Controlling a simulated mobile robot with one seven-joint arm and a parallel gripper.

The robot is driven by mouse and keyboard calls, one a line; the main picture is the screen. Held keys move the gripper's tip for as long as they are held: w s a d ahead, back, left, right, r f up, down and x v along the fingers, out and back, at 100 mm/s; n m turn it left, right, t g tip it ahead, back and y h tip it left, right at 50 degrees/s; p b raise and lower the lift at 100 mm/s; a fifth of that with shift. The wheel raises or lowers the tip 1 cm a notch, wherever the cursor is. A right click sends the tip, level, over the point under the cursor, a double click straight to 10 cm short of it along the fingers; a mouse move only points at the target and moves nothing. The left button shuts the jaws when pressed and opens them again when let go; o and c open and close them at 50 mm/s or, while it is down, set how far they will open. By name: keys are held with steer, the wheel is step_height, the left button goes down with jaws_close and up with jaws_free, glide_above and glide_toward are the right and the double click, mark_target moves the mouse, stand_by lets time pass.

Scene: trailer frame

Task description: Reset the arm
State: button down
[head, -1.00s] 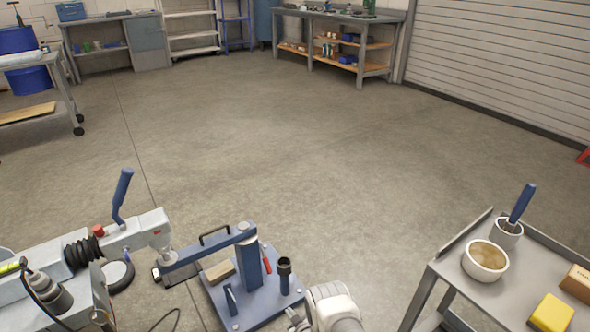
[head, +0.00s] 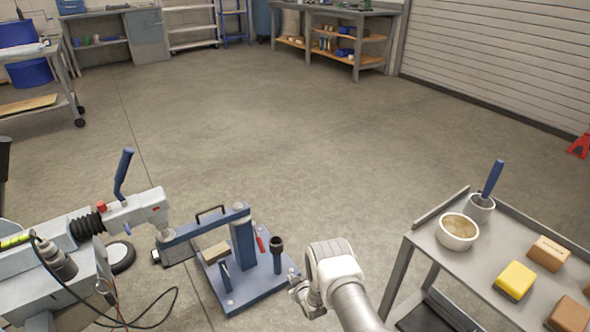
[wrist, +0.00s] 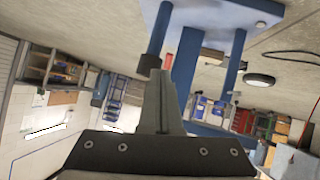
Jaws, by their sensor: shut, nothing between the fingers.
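My arm shows at the bottom middle of the head view, with my gripper (head: 300,290) at its left end, small and partly hidden by the wrist. In the wrist view my gripper (wrist: 160,100) shows its fingers together, with nothing between them. A blue stand (head: 243,245) with a post and a horizontal arm is just left of my gripper in the head view. The stand also shows upside down at the top of the wrist view (wrist: 187,70), beyond the fingers.
A grey trailer coupling (head: 150,208) with a blue lever is at the left. A grey cart (head: 475,272) to the right of my arm holds a bowl (head: 458,232), a cup with a blue-handled tool, a yellow sponge (head: 516,280) and brown blocks. The floor beyond is clear.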

steer(key=w+d+r+m+h, duration=0.1)
steer(key=w+d+r, duration=0.15)
steer(key=r, duration=0.75)
steer(key=w+d+r+g+h, duration=0.1)
steer(key=w+r, duration=0.2)
steer(key=r, duration=0.6)
steer(key=w+d+r+m, duration=0.1)
steer(key=w+d+r, duration=0.1)
steer(key=r, duration=0.8)
step_height(320, 180, up, 10)
steer(key=s+d+m+h, duration=0.1)
steer(key=s+d, duration=0.1)
steer(key=s, duration=0.1)
steer(key=s+d+r+m+g+h, duration=0.1)
steer(key=s+d+r, duration=0.2)
steer(key=s+r, duration=0.6)
steer(key=s+d+r+m+g, duration=0.1)
steer(key=s+d+r, duration=0.2)
steer(key=s+r, duration=0.7)
steer(key=s+d+r+m+g, duration=0.2)
steer(key=s, duration=2.2)
step_height(320, 180, up, 29)
steer(key=p, duration=2.8)
steer(key=shift+a+p, duration=0.2)
steer(key=shift+p, duration=0.1)
